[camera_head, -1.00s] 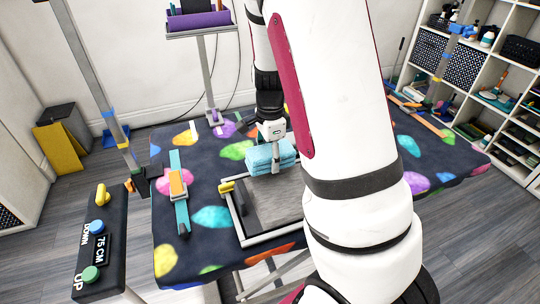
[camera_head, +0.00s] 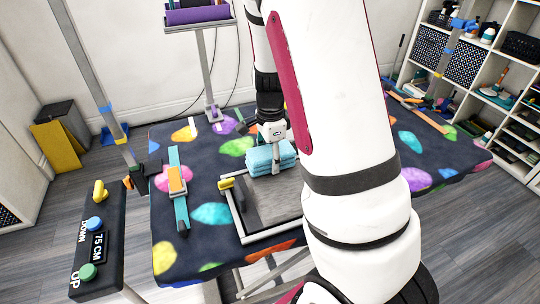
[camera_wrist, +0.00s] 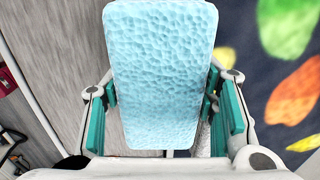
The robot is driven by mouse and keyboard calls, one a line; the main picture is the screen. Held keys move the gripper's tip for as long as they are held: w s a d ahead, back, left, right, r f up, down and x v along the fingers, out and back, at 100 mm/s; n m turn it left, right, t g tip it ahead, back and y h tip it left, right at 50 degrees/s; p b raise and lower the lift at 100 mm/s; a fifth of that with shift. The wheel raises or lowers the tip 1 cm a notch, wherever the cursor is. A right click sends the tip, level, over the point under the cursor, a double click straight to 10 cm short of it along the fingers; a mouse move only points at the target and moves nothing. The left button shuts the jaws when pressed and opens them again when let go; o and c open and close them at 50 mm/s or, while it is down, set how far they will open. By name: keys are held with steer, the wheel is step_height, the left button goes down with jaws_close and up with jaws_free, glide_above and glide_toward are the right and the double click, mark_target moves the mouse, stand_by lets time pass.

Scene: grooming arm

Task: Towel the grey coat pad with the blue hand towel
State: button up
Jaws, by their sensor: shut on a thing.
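The blue hand towel (camera_head: 270,158) is a light blue folded stack at the far edge of the grey coat pad (camera_head: 284,197). My gripper (camera_head: 272,140) comes down on the towel from above and is shut on it. In the wrist view the towel (camera_wrist: 160,75) fills the middle, between the teal-lined fingers of my gripper (camera_wrist: 160,115). The pad lies in a pale frame on the table; my arm hides its right part. Whether the towel's underside touches the pad is hard to tell.
The table (camera_head: 180,240) has a dark cover with coloured spots. A yellow-handled tool (camera_head: 228,184) lies at the pad's left edge. An orange and teal tool (camera_head: 178,185) lies further left. A control box (camera_head: 95,240) stands at the left. Shelves (camera_head: 500,90) stand at the right.

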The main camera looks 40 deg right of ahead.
mark_target(292, 205)
steer(key=s, duration=0.2)
steer(key=s+a+p, duration=0.1)
steer(key=s, duration=0.2)
steer(key=s+a+p, duration=0.1)
steer(key=s, duration=0.2)
steer(key=shift+a+f, duration=0.1)
steer(key=shift+a, duration=0.05)
stand_by(0.4)
steer(key=s, duration=0.1)
steer(key=s+a, duration=0.1)
steer(key=s, duration=0.3)
steer(key=shift+s+a+p, duration=0.1)
steer(key=shift+a+p, duration=0.15)
steer(key=shift+p, duration=0.1)
steer(key=shift+s+r+p, duration=0.2)
steer(key=shift+p, duration=0.45)
steer(key=shift+s+p, duration=0.1)
steer(key=shift+p, duration=1.05)
steer(key=shift+c, duration=0.5)
steer(key=shift+s+p, duration=0.1)
steer(key=shift+p, duration=0.4)
